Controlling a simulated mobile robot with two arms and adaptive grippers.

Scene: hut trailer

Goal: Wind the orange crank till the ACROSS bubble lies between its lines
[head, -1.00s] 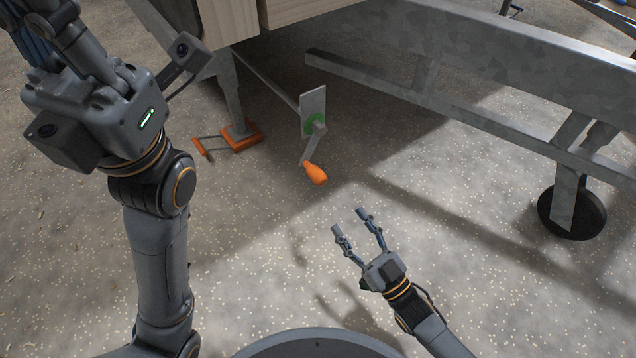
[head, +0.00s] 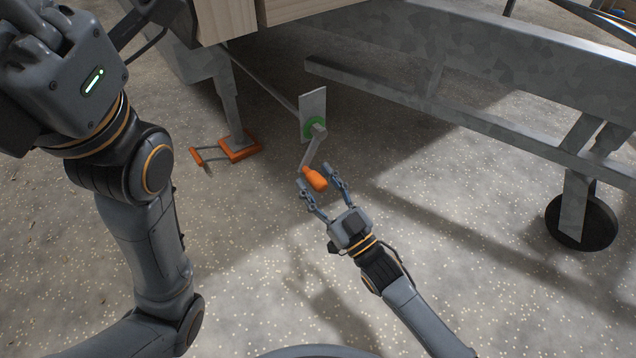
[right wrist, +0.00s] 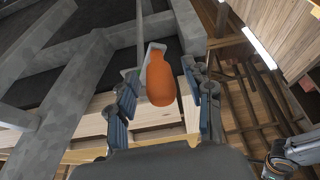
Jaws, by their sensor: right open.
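In the right wrist view the handle (right wrist: 160,79) stands between the open blue-padded fingers, with room seen on both sides. I cannot tell whether either finger touches it. No ACROSS bubble shows.
A metal leg stands on an orange foot (head: 239,147) left of the crank. A galvanised frame rail (head: 440,103) runs above and to the right, with a black wheel (head: 580,219) at far right.

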